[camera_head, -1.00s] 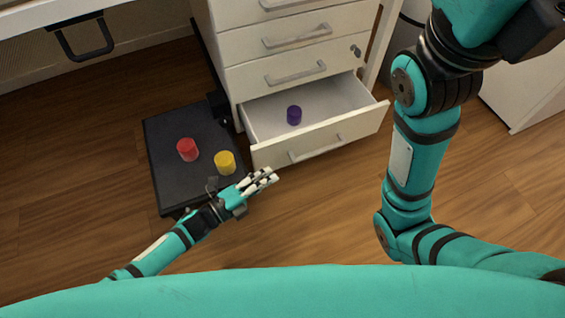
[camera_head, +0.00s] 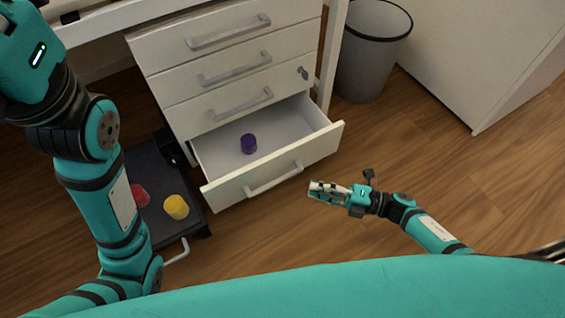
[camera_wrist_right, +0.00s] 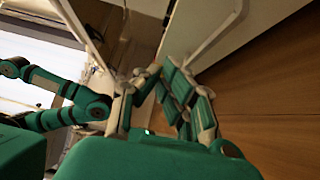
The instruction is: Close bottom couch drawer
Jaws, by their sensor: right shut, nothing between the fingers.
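The bottom drawer (camera_head: 262,178) of the white drawer unit is pulled well out, with a grey bar handle (camera_head: 273,180) on its front. A purple cylinder (camera_head: 248,144) sits inside it. My right gripper (camera_head: 314,190) is shut and empty, just to the right of the drawer's front and a little apart from it in the head view. In the right wrist view my right gripper's fingers (camera_wrist_right: 172,85) point toward a pale panel with a long handle (camera_wrist_right: 215,40); contact cannot be told. My left arm crosses the left of the head view, and its gripper does not show.
A dark low platform (camera_head: 196,222) left of the drawer holds a yellow cylinder (camera_head: 176,207) and a red cylinder (camera_head: 140,195), partly hidden by my left arm. A grey bin (camera_head: 372,60) stands behind right. The wooden floor (camera_head: 430,160) on the right is clear.

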